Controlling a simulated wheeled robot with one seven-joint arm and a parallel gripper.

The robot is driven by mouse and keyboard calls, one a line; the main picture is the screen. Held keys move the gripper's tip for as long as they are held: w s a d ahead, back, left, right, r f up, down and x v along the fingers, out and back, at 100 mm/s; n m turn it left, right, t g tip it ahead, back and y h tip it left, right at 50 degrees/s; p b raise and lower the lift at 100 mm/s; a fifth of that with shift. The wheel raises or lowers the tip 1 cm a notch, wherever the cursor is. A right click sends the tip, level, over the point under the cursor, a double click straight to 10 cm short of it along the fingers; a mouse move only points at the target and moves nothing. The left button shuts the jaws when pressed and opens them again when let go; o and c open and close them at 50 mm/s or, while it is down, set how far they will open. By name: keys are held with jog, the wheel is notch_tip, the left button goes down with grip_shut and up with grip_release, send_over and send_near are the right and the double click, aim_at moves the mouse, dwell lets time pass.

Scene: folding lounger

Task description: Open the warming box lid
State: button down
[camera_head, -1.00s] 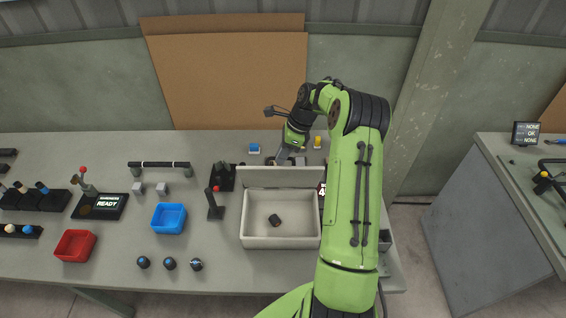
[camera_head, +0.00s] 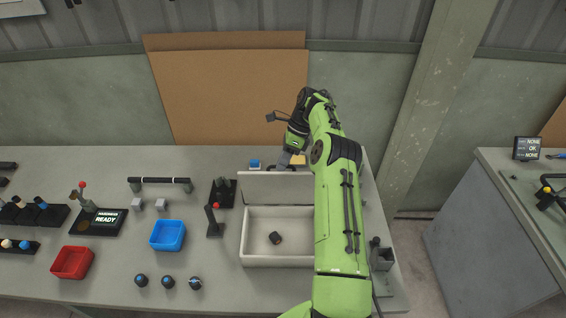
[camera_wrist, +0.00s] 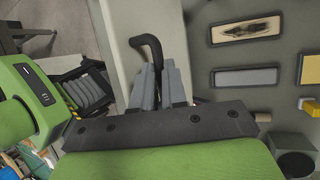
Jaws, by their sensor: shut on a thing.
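The warming box (camera_head: 243,235) is a cream open-topped box on the bench, with a small dark object (camera_head: 276,238) inside. Its cream lid (camera_head: 277,187) stands raised along the back edge, so the inside shows. My gripper (camera_head: 284,158) is behind the top of the lid, its fingertips partly hidden. In the wrist view my gripper (camera_wrist: 160,88) is shut on a black bent handle (camera_wrist: 148,45), which rises between the grey fingers. The pale panel beside it (camera_wrist: 122,35) looks like the lid. My arm covers the box's right side in the head view.
A black stand with a red knob (camera_head: 213,220) is close left of the box. A blue tray (camera_head: 168,235), a red tray (camera_head: 72,262) and several dark round pieces (camera_head: 168,282) are farther left. Brown boards (camera_head: 230,95) lean on the wall behind.

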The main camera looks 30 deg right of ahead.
jog(key=shift+s+f, duration=0.15)
jog(key=shift+f, duration=0.25)
jog(key=c, duration=1.4)
grip_release()
jog(key=shift+o, duration=0.8)
jog(key=shift+w+d, duration=0.15)
jog(key=shift+w, duration=0.15)
jog(key=shift+s+r, duration=0.15)
jog(key=shift+s, duration=0.1)
